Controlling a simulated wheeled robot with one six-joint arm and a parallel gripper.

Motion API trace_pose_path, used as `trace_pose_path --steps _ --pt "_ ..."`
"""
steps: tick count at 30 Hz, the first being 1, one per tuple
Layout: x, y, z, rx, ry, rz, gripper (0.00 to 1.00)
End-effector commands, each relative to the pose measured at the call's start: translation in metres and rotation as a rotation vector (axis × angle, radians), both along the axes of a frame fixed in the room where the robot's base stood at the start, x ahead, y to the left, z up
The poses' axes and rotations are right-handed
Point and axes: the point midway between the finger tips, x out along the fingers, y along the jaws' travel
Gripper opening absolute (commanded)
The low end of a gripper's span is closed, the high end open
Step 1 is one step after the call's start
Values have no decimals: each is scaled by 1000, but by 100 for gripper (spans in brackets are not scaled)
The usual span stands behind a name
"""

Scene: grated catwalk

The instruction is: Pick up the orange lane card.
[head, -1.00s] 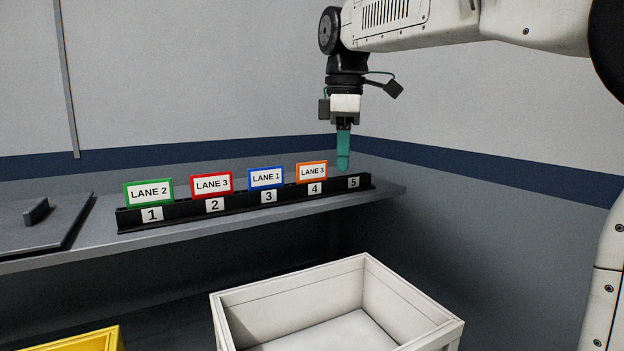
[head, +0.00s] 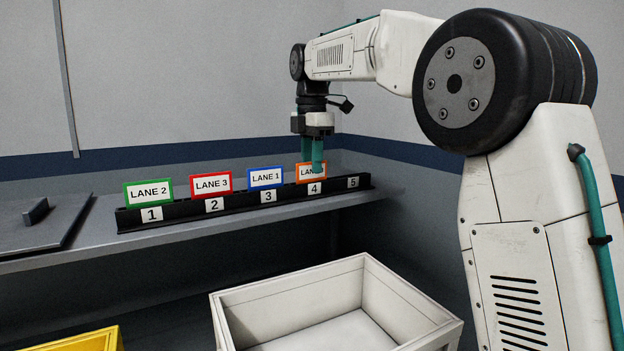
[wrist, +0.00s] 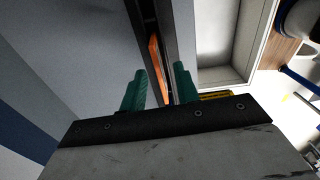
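The orange lane card (head: 303,178) stands in the black rack (head: 240,203) above the number 4 label. My gripper (head: 312,166) is over it, pointing down, with one teal finger in front of the card and the other behind. The front finger hides part of its lettering. In the wrist view my gripper (wrist: 159,90) has its fingers apart, and the card (wrist: 156,62) shows edge-on between them. I see gaps on both sides of the card there.
Green (head: 149,192), red (head: 211,185) and blue (head: 266,178) cards stand in the rack to the left; position 5 is empty. A white open crate (head: 225,318) is below the shelf. A yellow bin (head: 85,343) is at lower left, and a dark plate (head: 40,232) lies on the shelf.

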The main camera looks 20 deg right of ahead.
Motion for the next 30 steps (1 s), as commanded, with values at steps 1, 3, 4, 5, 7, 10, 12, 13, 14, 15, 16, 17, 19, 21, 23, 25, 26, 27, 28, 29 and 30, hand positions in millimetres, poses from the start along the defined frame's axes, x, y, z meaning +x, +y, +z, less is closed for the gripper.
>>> trace_pose_path --steps 1,3,4,5,7,10,12,13,14,15,16,17,19,21,23,25,26,27,28,29,30 --pt "0 0 -6 0 1 0 31" --pt "-1 0 -13 0 1 0 31" --pt "0 0 -14 0 0 0 31" --pt "0 0 -16 0 -1 0 31" --pt "0 0 -17 0 -2 0 31" --pt "0 0 -17 0 -2 0 31" --pt "0 0 -17 0 -2 0 25" --pt "0 0 -17 0 -2 0 17" --pt "0 0 -17 0 -2 0 9" --pt "0 0 -16 0 -2 0 0" --pt "0 0 -16 0 -2 0 0" --pt "0 0 -16 0 -2 0 0" --pt "0 0 -16 0 -2 0 0" --pt "0 0 -16 0 -2 0 0" --pt "0 0 -16 0 -2 0 0" --pt "0 0 -16 0 -2 0 0" --pt "0 0 -16 0 -2 0 0" --pt "0 0 -15 0 -2 0 0" --pt "0 0 -14 0 -2 0 0" --pt "0 0 -13 0 -2 0 0" --pt "0 0 -11 0 -1 0 0"
